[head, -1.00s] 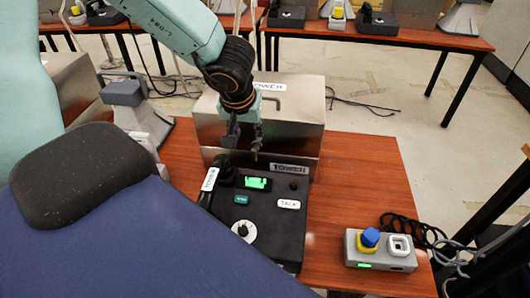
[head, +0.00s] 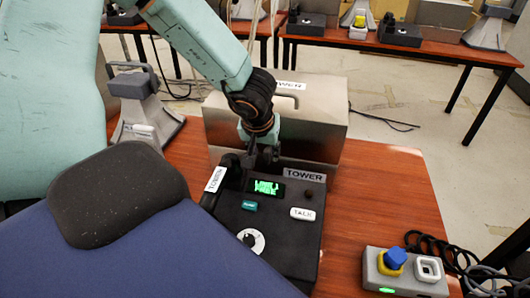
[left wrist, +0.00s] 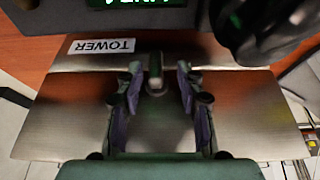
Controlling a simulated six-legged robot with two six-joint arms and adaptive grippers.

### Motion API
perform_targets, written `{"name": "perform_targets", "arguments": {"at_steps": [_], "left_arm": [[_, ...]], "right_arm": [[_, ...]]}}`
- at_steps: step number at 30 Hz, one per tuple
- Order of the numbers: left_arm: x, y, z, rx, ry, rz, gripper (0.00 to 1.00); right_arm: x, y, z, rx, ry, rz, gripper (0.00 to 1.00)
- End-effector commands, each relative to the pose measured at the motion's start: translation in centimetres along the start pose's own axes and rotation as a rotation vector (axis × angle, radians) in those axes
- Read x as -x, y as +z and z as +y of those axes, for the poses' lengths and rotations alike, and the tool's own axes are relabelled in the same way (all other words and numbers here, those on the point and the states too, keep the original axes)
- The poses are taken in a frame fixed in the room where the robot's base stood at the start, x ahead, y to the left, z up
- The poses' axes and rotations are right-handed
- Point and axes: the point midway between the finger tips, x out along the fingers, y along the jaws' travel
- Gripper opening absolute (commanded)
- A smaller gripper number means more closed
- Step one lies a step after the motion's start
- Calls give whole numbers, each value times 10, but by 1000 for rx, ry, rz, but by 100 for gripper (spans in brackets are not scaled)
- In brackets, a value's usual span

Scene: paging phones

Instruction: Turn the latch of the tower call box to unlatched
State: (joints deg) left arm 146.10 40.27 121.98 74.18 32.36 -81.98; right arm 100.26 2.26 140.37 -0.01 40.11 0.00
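The tower call box is a brushed metal box (head: 325,120) with a TOWER label on top, standing behind a black desk phone (head: 270,235). A small upright metal piece, apparently the latch (left wrist: 155,68), shows on the front between my fingertips. My left gripper (head: 262,157) points down at the box's front; it also shows in the left wrist view (left wrist: 158,85), with fingers apart on both sides of the latch. Contact cannot be told. My right gripper is not in view.
The phone has a lit green display (head: 267,187) and a handset close to my left gripper. A grey button box (head: 405,272) with blue and white buttons sits at right, with black cables. A grey device (head: 140,105) stands at left. Bare red-brown table lies right of the box.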

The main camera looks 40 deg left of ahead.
Motion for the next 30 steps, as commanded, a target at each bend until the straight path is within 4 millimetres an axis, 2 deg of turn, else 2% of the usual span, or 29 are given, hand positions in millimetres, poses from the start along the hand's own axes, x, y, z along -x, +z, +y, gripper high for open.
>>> {"name": "perform_targets", "arguments": {"at_steps": [8,22,30], "left_arm": [[-2,-2,1,0,-2,0,38],[-3,-3,1,0,-2,0,0],[-2,-2,2,0,-1,-1,0]], "right_arm": [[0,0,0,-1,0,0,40],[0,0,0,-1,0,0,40],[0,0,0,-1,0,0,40]]}}
